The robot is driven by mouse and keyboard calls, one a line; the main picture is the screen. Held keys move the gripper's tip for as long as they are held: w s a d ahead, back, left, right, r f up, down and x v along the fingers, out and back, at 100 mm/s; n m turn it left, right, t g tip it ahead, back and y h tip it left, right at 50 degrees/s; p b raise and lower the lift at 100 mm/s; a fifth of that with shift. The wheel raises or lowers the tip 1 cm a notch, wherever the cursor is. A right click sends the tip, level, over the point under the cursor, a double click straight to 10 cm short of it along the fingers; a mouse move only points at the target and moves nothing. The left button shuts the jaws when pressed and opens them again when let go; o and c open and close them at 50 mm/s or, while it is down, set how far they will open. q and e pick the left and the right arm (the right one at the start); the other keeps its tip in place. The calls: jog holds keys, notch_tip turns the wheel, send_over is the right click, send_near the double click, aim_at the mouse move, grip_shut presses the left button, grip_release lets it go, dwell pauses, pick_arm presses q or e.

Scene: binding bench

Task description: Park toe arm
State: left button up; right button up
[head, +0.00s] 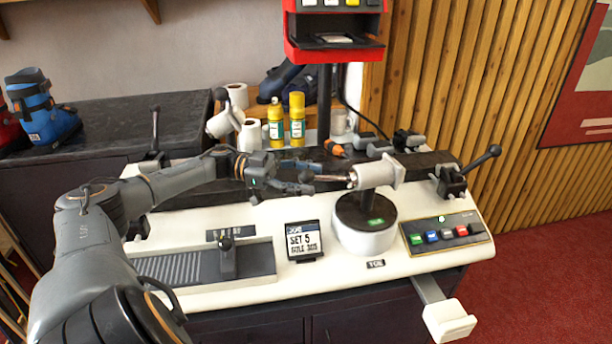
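The toe unit stands right of centre on the bench, behind a "TOE" label (375,263). It has a white round base (364,238) with a dark top. Above the base, a pale metal block (378,174) carries what looks like the toe arm (340,178), a dark and metal rod pointing left. My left gripper (308,181) comes in from the left at the rod's outer end. The fingers overlap the rod's end in view, so I cannot tell whether they grip it. My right gripper is out of view.
A "SET 5" display (303,241) stands in front of the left gripper. A grooved plate with a black lever (228,258) lies front left. A button panel (446,233) and a black clamp (452,180) are at right. Yellow bottles (297,120) stand behind. A white-ended bar (449,320) projects in front.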

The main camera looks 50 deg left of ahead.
pick_arm(q)
jog(key=shift+w+a, duration=0.1)
jog(key=shift+r, duration=0.1)
jog(key=shift+a, duration=0.15)
jog(key=v, duration=1.1)
jog(key=shift+s+a, duration=0.25)
jog(key=shift+a, duration=0.05)
jog(key=shift+c, duration=0.4)
